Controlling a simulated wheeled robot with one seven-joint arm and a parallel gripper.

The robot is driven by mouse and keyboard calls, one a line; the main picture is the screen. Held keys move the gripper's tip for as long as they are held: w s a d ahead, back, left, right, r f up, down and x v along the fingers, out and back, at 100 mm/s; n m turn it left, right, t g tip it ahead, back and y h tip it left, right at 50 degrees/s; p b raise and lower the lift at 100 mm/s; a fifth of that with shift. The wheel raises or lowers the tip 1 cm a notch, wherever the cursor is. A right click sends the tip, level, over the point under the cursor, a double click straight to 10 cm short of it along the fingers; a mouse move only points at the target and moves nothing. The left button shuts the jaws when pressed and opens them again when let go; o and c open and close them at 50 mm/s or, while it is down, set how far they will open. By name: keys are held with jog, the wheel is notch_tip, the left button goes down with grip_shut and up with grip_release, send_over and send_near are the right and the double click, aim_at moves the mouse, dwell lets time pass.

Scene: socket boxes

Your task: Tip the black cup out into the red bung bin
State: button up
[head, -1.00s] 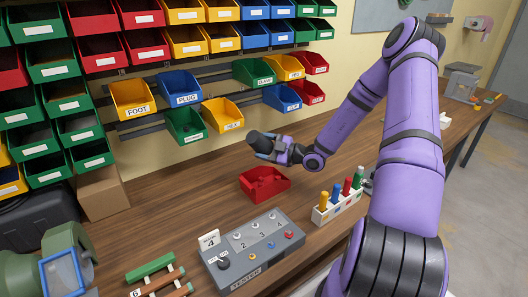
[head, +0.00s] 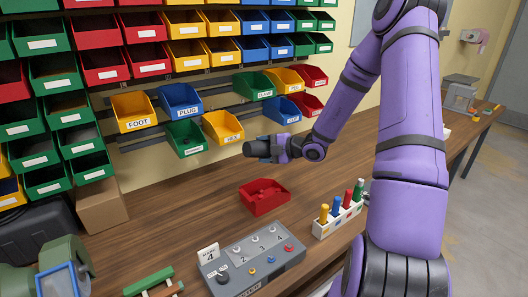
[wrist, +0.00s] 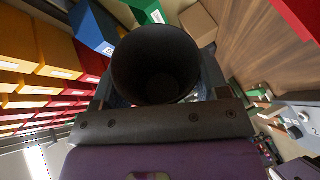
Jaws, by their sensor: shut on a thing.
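My gripper (head: 270,149) is shut on the black cup (head: 254,149), above and apart from the red bung bin (head: 265,198). In the head view the cup lies roughly on its side, its dark end pointing left. In the wrist view the cup (wrist: 155,65) sits between the fingers with its round mouth toward the camera. Its inside is dark, and I make out no loose things in it. The red bin stands on the bench with reddish lumps inside, too small to make out.
A grey tester box (head: 252,262) stands in front of the red bin. A white rack (head: 338,222) of coloured pegs is at its right. Labelled wall bins (head: 222,127) hang behind the gripper. Bare bench (head: 190,215) lies left of the red bin.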

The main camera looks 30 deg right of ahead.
aim_at(263, 142)
jog(key=n+h, duration=0.1)
jog(key=r+n+h, duration=0.1)
jog(key=n, duration=0.1)
jog(key=shift+g+h, duration=0.4)
jog(key=shift+r+n+h, duration=0.25)
jog(key=shift+n+h, duration=0.55)
jog(key=shift+r+n+h, duration=0.35)
jog(key=shift+n+h, duration=0.45)
jog(key=shift+h, duration=0.1)
jog(key=shift+r+n+h, duration=0.2)
jog(key=shift+n+h, duration=0.35)
jog(key=shift+h, duration=0.1)
jog(key=shift+r+n+h, duration=0.2)
jog(key=shift+n+h, duration=0.35)
jog(key=shift+h, duration=0.1)
jog(key=shift+r+n+h, duration=0.15)
jog(key=shift+n+h, duration=0.35)
jog(key=shift+n+h, duration=0.3)
jog(key=shift+r+t, duration=0.2)
jog(key=shift+t, duration=0.1)
